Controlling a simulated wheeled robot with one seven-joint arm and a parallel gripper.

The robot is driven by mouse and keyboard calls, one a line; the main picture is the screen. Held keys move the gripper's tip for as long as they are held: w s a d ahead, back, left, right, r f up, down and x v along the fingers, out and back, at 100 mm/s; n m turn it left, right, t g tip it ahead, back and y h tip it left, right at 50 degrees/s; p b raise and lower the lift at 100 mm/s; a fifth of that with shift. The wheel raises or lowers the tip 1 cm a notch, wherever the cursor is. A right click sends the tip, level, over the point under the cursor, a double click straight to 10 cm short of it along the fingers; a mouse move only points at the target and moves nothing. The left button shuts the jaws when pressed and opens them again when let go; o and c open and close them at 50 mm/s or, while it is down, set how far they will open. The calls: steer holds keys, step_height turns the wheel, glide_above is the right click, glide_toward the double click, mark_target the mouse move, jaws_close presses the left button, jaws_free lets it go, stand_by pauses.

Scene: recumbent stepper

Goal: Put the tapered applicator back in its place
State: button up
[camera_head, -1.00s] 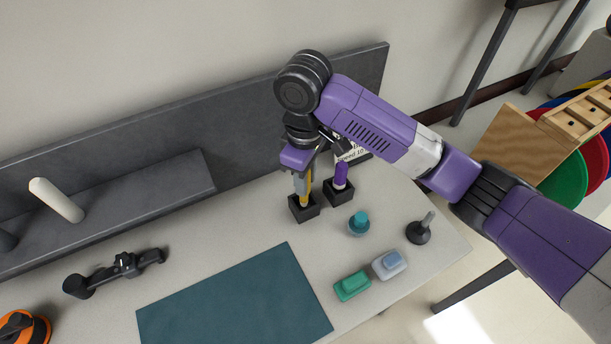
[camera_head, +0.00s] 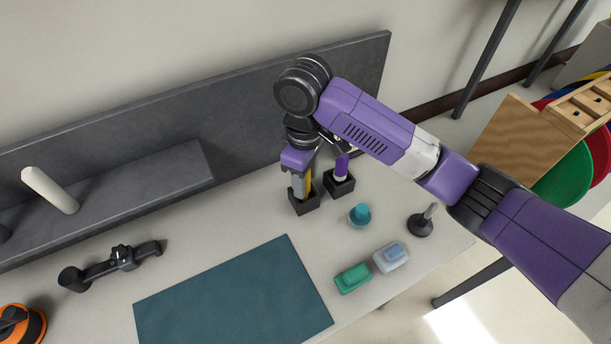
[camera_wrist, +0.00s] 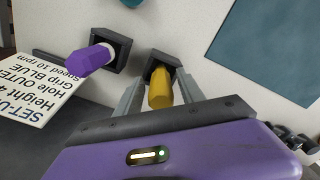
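A yellow, rod-like piece stands in a black square holder; in the wrist view the yellow piece (camera_wrist: 160,90) shows between my fingers, its lower end inside the holder (camera_wrist: 157,62). I cannot tell for sure whether it is the tapered applicator. My gripper (camera_wrist: 161,78) is above this holder, its fingers on either side of the yellow piece with gaps visible. In the head view my gripper (camera_head: 302,185) points down at the holder (camera_head: 304,205) and partly hides the yellow piece.
A purple piece (camera_wrist: 88,60) stands in a second black holder (camera_wrist: 118,50) close by. A sign (camera_wrist: 35,85) stands behind. A teal knob (camera_head: 360,215), green block (camera_head: 352,278), blue-grey block (camera_head: 391,257) and dark-based peg (camera_head: 421,224) lie nearby. The teal mat (camera_head: 235,295) is bare.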

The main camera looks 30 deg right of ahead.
steer(key=shift+o, duration=0.2)
steer(key=shift+r, duration=0.1)
step_height(320, 180, up, 8)
steer(key=shift+f+p, duration=0.15)
steer(key=shift+p, duration=0.2)
